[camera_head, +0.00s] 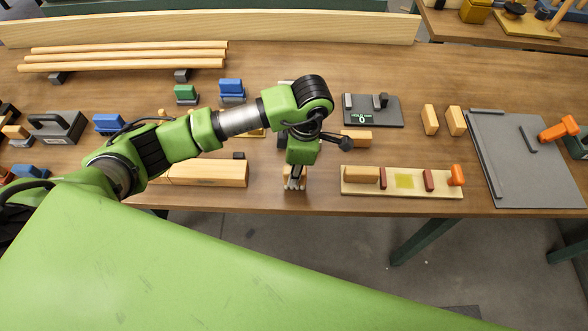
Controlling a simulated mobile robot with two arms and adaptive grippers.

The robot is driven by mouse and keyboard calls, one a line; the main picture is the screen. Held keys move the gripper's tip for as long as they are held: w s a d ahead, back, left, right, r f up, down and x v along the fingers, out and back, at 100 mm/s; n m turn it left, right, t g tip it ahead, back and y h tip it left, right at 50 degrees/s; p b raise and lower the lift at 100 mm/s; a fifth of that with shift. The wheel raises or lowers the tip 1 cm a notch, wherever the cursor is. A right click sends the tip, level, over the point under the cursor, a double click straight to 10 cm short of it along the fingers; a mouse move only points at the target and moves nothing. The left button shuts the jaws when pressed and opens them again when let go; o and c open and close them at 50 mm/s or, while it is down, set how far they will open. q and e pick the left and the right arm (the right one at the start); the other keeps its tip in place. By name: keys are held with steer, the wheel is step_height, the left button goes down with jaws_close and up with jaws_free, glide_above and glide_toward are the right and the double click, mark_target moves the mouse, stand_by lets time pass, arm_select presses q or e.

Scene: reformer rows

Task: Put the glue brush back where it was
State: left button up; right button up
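My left gripper (294,184) points down at the front edge of the bench, left of a pale wooden board (403,191). A small light-wood piece shows at its fingertips; I cannot tell whether it is gripped or stands behind them. The board carries a wooden block (362,174), two dark red pieces, a yellow-green patch (404,181) and an orange piece (456,175) at its right end. I cannot tell for sure which thing is the glue brush. My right gripper is not in view.
A thick wooden beam (205,173) lies left of the gripper, partly behind my arm. A dark grey tray (375,118) and wooden blocks (430,120) stand behind the board. A grey plate (515,165) with an orange-handled tool (558,129) lies at right. Wooden rods (125,57) lie at back left.

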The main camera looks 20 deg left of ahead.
arm_select(q)
steer(key=o, duration=0.6)
steer(key=shift+f, duration=0.15)
steer(key=o, duration=0.4)
steer(key=shift+r+p, duration=0.3)
steer(key=shift+r, duration=0.05)
steer(key=shift+w+r+b, duration=0.1)
steer(key=shift+r+b, duration=0.25)
steer(key=shift+b, duration=0.05)
steer(key=r, duration=0.3)
steer(key=r+b, duration=0.1)
steer(key=r, duration=0.2)
steer(key=d+r+b, duration=0.1)
steer(key=r, duration=0.2)
steer(key=shift+w+d+r, duration=0.1)
steer(key=shift+w+r, duration=0.1)
steer(key=shift+r, duration=0.05)
steer(key=shift+d+r, duration=0.1)
steer(key=shift+r, duration=0.6)
